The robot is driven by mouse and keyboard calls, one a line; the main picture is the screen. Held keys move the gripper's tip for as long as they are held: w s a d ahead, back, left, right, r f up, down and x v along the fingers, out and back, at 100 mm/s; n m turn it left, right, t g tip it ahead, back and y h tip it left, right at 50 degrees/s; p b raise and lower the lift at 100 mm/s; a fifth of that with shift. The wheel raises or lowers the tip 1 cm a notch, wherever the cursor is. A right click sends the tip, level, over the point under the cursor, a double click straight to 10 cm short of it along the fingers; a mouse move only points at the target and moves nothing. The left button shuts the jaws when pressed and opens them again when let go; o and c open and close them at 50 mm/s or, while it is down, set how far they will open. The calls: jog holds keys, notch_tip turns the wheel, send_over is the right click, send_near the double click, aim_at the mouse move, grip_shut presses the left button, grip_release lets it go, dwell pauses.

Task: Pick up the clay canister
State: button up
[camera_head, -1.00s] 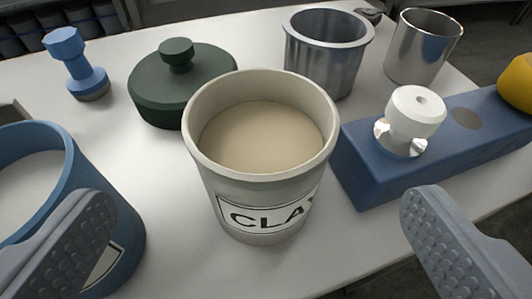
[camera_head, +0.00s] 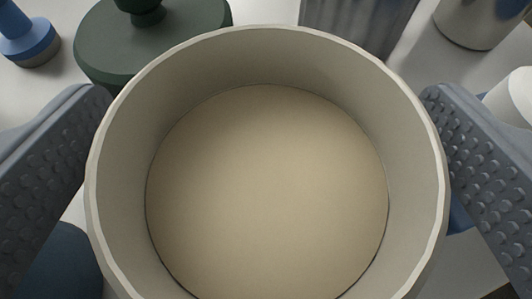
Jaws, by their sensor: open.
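The clay canister (camera_head: 418,170) is a round, cream-coloured open tub that fills the middle of the view. I look down into it at a flat tan fill. It stands upright; its label and base are hidden from here now. My gripper (camera_head: 268,150) is open, with one grey studded finger on the left of the canister and one on the right. The fingertips reach past the middle of its rim and lie close to its sides. I cannot tell whether either finger touches the wall.
A dark green lid with a knob (camera_head: 150,42) lies just behind the canister on the left. A blue knobbed piece (camera_head: 27,38) stands at far left. A grey metal pot (camera_head: 356,25) and a metal cup (camera_head: 478,22) stand behind. A white knob (camera_head: 515,97) is at the right edge.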

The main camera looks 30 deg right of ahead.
jog(key=c, duration=1.8)
jog(key=shift+o, duration=0.2)
jog(key=shift+r, duration=0.1)
